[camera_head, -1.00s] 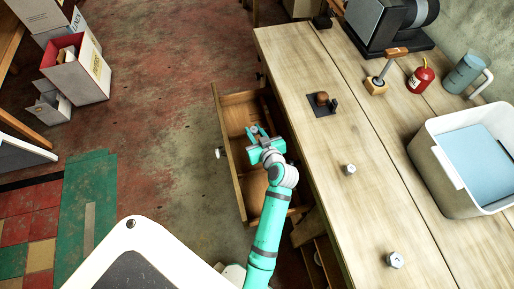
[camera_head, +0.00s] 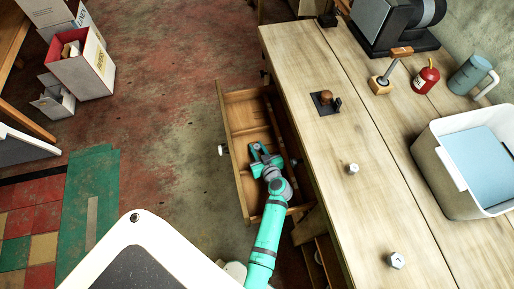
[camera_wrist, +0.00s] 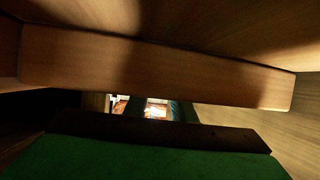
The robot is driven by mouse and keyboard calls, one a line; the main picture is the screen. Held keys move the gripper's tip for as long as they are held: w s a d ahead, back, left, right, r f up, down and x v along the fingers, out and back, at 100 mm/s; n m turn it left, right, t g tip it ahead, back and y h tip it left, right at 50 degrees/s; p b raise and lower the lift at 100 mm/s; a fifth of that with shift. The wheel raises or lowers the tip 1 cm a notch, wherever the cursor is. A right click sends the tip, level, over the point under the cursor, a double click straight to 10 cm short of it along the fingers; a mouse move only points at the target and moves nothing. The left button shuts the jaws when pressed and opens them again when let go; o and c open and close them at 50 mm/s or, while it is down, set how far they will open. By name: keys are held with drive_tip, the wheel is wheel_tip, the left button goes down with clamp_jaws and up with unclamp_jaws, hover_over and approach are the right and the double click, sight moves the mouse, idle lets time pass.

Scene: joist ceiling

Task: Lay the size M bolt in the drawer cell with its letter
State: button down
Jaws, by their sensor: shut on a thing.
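The open drawer (camera_head: 234,160) juts out from the left side of the workbench, and a divider shows inside it. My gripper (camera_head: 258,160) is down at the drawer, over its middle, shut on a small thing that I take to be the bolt. The bolt itself and its letter are hidden in both views. In the wrist view a wooden board (camera_wrist: 160,75) of the drawer runs across close in front of the camera. The cell letters cannot be read.
Two pale bolts stand on the workbench (camera_head: 320,140): one near the middle (camera_head: 352,169), one lower right (camera_head: 396,260). A knob on a dark plate (camera_head: 326,101), a red extinguisher-like item (camera_head: 425,77) and a white bin (camera_head: 450,180) are also there.

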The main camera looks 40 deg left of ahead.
sight(258, 150)
drive_tip(key=shift+f, duration=0.1)
drive_tip(key=c, duration=1.5)
unclamp_jaws()
drive_tip(key=shift+v, duration=3.8)
drive_tip(key=shift+w, duration=0.1)
